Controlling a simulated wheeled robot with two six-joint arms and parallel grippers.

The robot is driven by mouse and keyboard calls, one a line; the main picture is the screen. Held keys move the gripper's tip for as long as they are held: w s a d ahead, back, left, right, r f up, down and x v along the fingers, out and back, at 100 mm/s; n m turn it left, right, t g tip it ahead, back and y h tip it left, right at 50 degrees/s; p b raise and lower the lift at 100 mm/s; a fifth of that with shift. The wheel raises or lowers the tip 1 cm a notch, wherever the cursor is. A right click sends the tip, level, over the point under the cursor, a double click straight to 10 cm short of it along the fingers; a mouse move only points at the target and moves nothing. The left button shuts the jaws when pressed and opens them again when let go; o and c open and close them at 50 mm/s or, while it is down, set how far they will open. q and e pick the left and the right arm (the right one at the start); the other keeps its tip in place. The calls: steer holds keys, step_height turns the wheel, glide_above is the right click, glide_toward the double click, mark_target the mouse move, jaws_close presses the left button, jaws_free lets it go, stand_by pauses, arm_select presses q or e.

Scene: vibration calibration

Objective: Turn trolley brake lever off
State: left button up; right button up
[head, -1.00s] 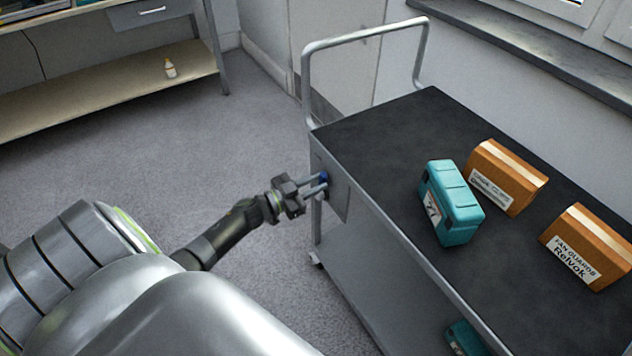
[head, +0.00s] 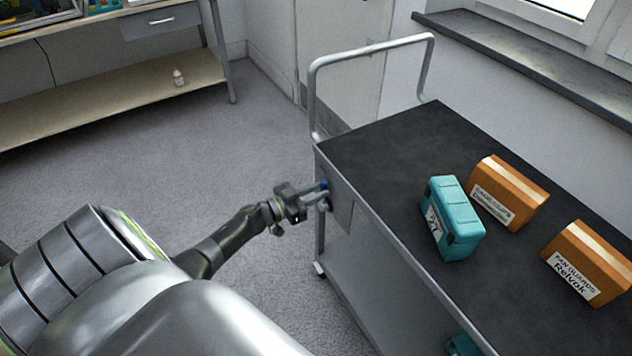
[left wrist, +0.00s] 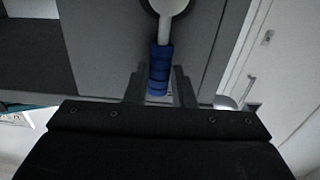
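The trolley (head: 352,205) is grey with a black top and stands at the right. Its brake lever (head: 325,184) has a blue grip and sits on the near end panel. In the left wrist view the blue grip (left wrist: 160,72) hangs from a pale shaft below a round pivot (left wrist: 170,6). My left gripper (head: 322,191) is at the lever, and it also shows in the left wrist view (left wrist: 160,88). Its fingers stand apart on either side of the blue grip, with narrow gaps appearing beside it. Contact is hard to judge. My right gripper is not in view.
On the trolley top are a teal case (head: 452,218) and two orange boxes (head: 508,192) (head: 588,262). A push handle (head: 370,48) rises at the trolley's end. A workbench (head: 110,90) with a small bottle stands at the back left. The floor between is clear.

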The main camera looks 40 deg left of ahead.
arm_select(q)
steer(key=o, duration=0.4)
steer(key=shift+o, duration=0.2)
steer(key=v, duration=1.7)
steer(key=shift+s+a, duration=0.15)
